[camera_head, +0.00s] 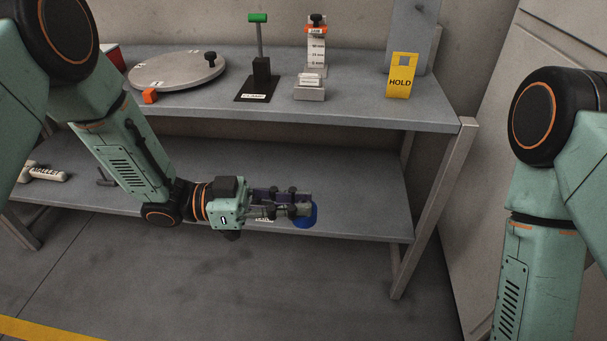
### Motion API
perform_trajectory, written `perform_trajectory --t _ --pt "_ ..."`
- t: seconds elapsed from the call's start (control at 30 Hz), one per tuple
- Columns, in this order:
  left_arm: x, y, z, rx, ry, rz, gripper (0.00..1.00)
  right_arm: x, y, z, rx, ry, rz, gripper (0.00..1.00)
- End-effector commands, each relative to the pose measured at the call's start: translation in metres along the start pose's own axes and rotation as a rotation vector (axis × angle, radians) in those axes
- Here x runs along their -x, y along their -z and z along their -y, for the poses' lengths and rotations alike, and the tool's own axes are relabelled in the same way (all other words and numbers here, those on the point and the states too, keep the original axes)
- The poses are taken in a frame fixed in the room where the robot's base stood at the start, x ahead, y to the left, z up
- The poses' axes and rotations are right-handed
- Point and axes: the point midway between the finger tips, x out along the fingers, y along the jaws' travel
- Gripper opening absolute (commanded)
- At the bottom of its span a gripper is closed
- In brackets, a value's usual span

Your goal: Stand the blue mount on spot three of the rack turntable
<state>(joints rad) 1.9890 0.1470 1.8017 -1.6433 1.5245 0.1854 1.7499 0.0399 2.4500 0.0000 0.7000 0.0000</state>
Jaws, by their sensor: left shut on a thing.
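My left gripper (289,206) is shut on the blue mount (309,217), in front of the lower shelf. The fingers hide much of the mount, and its blue round end shows past the fingertips. The rack turntable (177,70) is a grey disc lying flat on the upper shelf at the left, with small white number labels and a black knob (211,59) at its right rim. I cannot read a spot three mark on it. My right arm shows at the right edge, but its gripper is out of view.
An orange block (149,96) sits at the turntable's front edge. A green-topped lever stand (261,70), a height gauge (316,50) and a yellow HOLD sign (401,76) stand along the upper shelf (350,113). White labelled pieces (47,174) lie on the lower shelf at left.

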Motion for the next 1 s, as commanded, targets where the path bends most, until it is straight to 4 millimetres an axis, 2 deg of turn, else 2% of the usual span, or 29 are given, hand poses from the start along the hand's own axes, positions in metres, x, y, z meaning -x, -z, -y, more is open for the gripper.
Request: perform_trajectory --t 0.17,0.27,0.6,0.8,1.0 --pt "0.000 -0.004 0.000 0.002 0.000 0.000 0.00 0.000 0.000 0.000 0.000 0.000 0.000 0.40" --pt "0.002 -0.018 -0.007 0.009 0.014 -0.001 0.00 0.000 0.000 0.000 0.000 0.000 0.000 0.40" --pt "0.066 -0.034 -0.016 0.006 0.253 -0.005 0.00 0.000 0.000 0.000 0.000 0.000 0.000 0.40" --pt "0.100 -0.031 -0.024 0.003 0.407 -0.006 0.00 0.000 0.000 0.000 0.000 0.000 0.000 0.40" --pt "0.121 -0.023 -0.025 0.000 0.508 -0.005 0.00 0.000 0.000 0.000 0.000 0.000 0.000 0.40"
